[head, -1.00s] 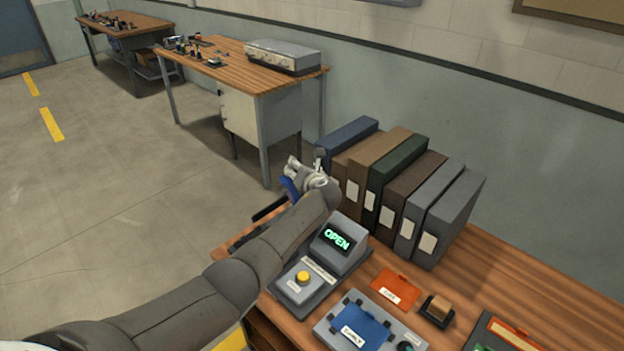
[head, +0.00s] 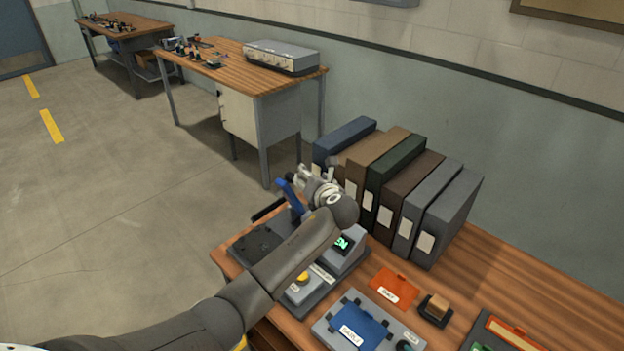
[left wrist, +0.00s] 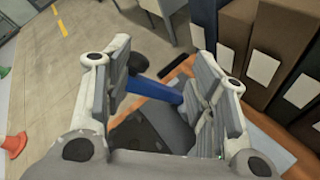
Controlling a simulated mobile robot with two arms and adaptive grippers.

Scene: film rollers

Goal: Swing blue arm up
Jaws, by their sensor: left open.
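The blue arm (head: 291,196) stands up at a slant from the dark base (head: 262,243) at the left end of the near bench. In the left wrist view the blue arm (left wrist: 167,92) lies between my finger pads, nearer the right ones, with a black knob (left wrist: 137,63) at its end. I cannot tell if it touches a finger. My left gripper (head: 305,181) is open around or just beside it. The display (head: 344,242) shows green letters, partly hidden by my left arm. My right gripper is not in view.
A row of binders (head: 400,190) stands close to the right of my left gripper. A yellow button (head: 302,278), an orange card (head: 394,288) and a tray with a blue plate (head: 362,325) sit nearer. Open floor lies to the left.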

